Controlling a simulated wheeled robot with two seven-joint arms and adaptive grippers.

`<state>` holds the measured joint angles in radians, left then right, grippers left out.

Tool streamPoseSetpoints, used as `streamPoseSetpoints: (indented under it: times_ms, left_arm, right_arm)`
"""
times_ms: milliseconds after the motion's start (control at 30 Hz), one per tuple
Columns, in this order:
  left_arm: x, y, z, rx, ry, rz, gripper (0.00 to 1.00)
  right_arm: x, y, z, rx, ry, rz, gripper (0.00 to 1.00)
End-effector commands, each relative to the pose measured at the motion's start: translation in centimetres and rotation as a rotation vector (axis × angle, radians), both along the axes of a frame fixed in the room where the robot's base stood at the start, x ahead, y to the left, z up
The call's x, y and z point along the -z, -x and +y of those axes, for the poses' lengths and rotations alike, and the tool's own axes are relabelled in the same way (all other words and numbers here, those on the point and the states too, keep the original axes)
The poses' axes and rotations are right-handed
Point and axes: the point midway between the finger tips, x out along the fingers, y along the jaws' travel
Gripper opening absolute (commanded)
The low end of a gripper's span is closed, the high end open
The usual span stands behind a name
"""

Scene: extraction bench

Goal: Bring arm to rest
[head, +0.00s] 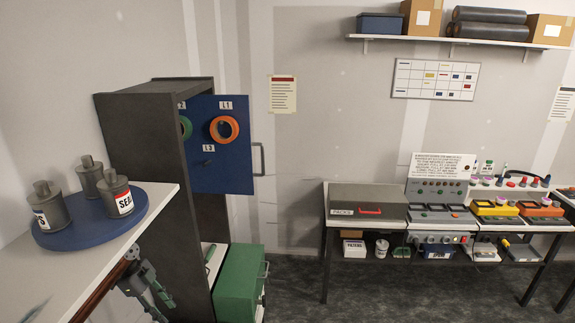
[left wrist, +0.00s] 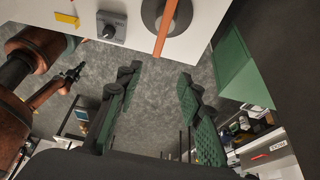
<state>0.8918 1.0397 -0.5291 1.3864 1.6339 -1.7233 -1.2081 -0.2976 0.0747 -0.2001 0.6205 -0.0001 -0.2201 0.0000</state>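My left gripper (head: 150,292) hangs below the front edge of the white counter (head: 150,210) in the head view, partly hidden by it. In the left wrist view the gripper (left wrist: 160,90) has its two green-padded fingers spread wide apart. Only the grey floor (left wrist: 155,120) shows between them, so it is empty.
A blue turntable (head: 60,237) with grey canisters stands on the counter. A dark cabinet (head: 150,140) has its blue door (head: 225,170) open, above a green box (head: 240,285). A bench (head: 400,222) with devices stands right. Dark floor lies between.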

Motion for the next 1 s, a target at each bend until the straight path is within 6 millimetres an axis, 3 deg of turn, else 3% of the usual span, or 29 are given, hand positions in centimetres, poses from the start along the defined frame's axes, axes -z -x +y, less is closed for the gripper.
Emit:
streamPoseSetpoints:
  times_ms: [233, 633, 1000]
  left_arm:
    - [-0.9, 0.0, 0.4, 0.000, 0.000, 0.001, 0.35]
    - [-0.7, 0.0, 0.3, -0.016, 0.014, 0.005, 0.35]
    - [2.8, -1.2, -2.6, -0.162, 0.144, 0.054, 0.35]
  right_arm:
    - [0.3, 0.6, -0.4, 0.001, 0.005, 0.007, 0.00]
    - [-0.2, 0.5, -0.5, -0.006, 0.007, 0.007, 0.00]
    - [-3.2, 2.8, 2.3, -0.056, -0.008, 0.050, 0.00]
